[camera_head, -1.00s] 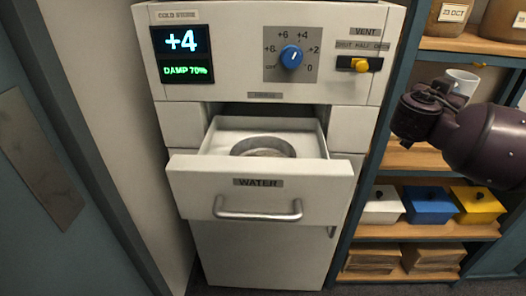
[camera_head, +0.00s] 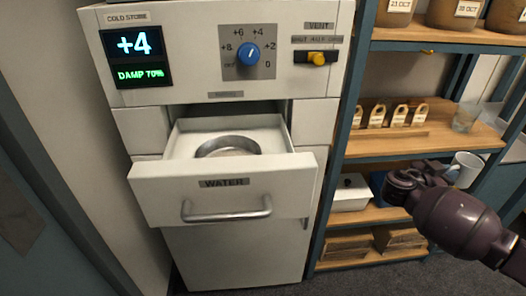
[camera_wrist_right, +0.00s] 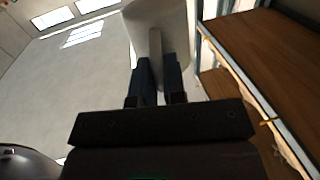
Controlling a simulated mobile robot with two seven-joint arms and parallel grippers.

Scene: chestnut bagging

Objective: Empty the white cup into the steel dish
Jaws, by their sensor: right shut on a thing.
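The white cup (camera_head: 463,169) is held by my right gripper (camera_head: 441,172) at the right of the head view, in front of the shelf. In the right wrist view the cup (camera_wrist_right: 172,25) is at the top, with its handle between the two fingers of my right gripper (camera_wrist_right: 157,78). What is inside the cup is not visible. The steel dish (camera_head: 228,146) is a round ring-like dish inside the open drawer (camera_head: 222,193) labelled WATER. The cup is well to the right of the dish. My left gripper is not in view.
The cold store cabinet (camera_head: 225,93) has a blue dial (camera_head: 249,54) and a yellow vent slider (camera_head: 318,59). Grey floor shows at the bottom.

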